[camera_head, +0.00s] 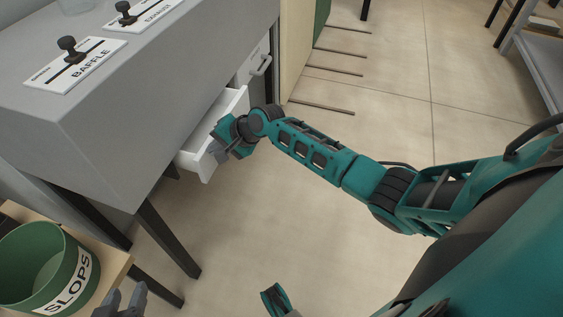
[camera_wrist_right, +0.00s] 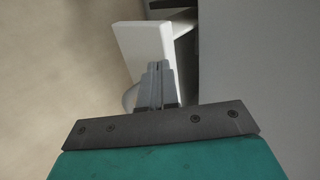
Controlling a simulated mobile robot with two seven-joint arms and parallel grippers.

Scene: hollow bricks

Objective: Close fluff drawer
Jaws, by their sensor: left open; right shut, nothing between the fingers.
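A white drawer (camera_head: 236,104) stands pulled out of the grey cabinet in the head view. Whether it carries a fluff label cannot be seen. My right gripper (camera_head: 217,152) is at the drawer's front, shut and empty. In the right wrist view the shut fingers (camera_wrist_right: 158,68) overlap the white drawer front (camera_wrist_right: 143,42); contact cannot be told for sure. A pale curved handle (camera_wrist_right: 129,97) shows beside the fingers. My left gripper (camera_head: 121,300) is at the bottom edge of the head view, open and away from the drawer, near the green bin.
The grey cabinet (camera_head: 120,100) carries BAFFLE (camera_head: 75,66) and EXHAUST (camera_head: 140,14) plates with dark knobs. A green SLOPS bin (camera_head: 30,265) stands on a wooden stand at lower left. Another front with a handle (camera_head: 262,66) is farther back. The floor (camera_head: 250,230) is clear.

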